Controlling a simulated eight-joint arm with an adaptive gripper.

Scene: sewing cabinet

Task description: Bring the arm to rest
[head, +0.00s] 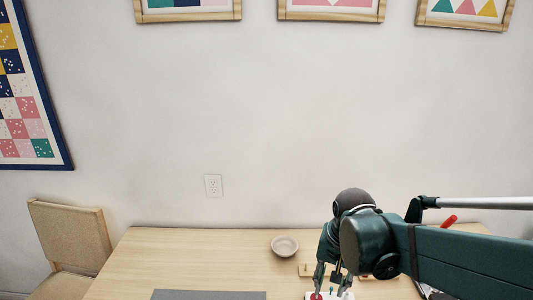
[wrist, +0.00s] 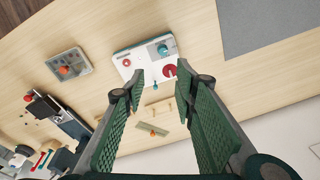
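My gripper (head: 332,282) is low over the right part of the wooden table in the head view. In the wrist view its two green padded fingers (wrist: 160,80) stand apart, with nothing held between them. Beyond the fingertips lies a white and teal box (wrist: 127,58) with a red round part (wrist: 169,71) and a small teal peg. The box shows only partly in the head view (head: 345,296), behind the fingers. I cannot tell whether the fingers touch it.
A pale bowl (head: 284,246) stands left of my gripper, and a grey mat (head: 208,295) lies at the table's front. A grey tray (wrist: 82,60), a dark machine (wrist: 70,122) and small wooden pieces (wrist: 153,128) lie around the box. A chair (head: 70,235) stands left.

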